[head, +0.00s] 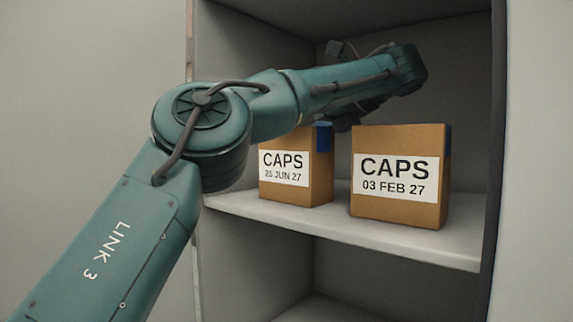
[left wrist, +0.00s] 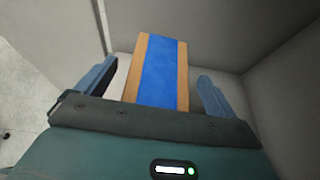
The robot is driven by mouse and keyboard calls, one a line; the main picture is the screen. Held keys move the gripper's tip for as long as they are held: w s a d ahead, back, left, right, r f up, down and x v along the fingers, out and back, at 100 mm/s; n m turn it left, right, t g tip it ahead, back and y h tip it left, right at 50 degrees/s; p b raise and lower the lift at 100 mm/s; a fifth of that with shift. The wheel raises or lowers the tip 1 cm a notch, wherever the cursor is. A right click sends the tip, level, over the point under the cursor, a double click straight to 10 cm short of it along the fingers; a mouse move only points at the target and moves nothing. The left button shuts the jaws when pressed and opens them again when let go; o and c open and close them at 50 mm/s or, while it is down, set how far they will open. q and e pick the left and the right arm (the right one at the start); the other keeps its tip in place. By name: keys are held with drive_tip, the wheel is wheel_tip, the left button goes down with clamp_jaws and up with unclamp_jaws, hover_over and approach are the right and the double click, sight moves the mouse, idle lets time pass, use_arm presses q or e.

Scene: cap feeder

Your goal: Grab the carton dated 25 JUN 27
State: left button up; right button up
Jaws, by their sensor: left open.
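The carton labelled CAPS 25 JUN 27 (head: 283,188) stands upright on the shelf, on the left. My left arm passes in front of its top. A second carton labelled CAPS 03 FEB 27 (head: 399,186) stands to its right, with a gap between them. My left gripper (head: 342,120) is mostly hidden behind my arm and the cartons. In the left wrist view my left gripper (left wrist: 157,82) is open, its blue fingers on either side of a carton (left wrist: 130,80) with blue tape. A gap shows beside each finger. No label shows there; its position suits the left carton.
The shelf board (head: 390,244) is inside a grey cabinet with side walls and a dark right edge (head: 497,150). Shelf space to the right of the second carton is narrow. An empty compartment (head: 330,285) lies below. My right gripper is out of sight.

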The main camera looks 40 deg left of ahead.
use_arm(q)
drive_tip(key=shift+a+f, duration=0.1)
drive_tip(key=shift+a, duration=0.2)
drive_tip(key=shift+d, duration=0.25)
drive_tip(key=shift+c, duration=0.6)
drive_tip(key=shift+a, duration=0.1)
drive_tip(key=c, duration=1.6)
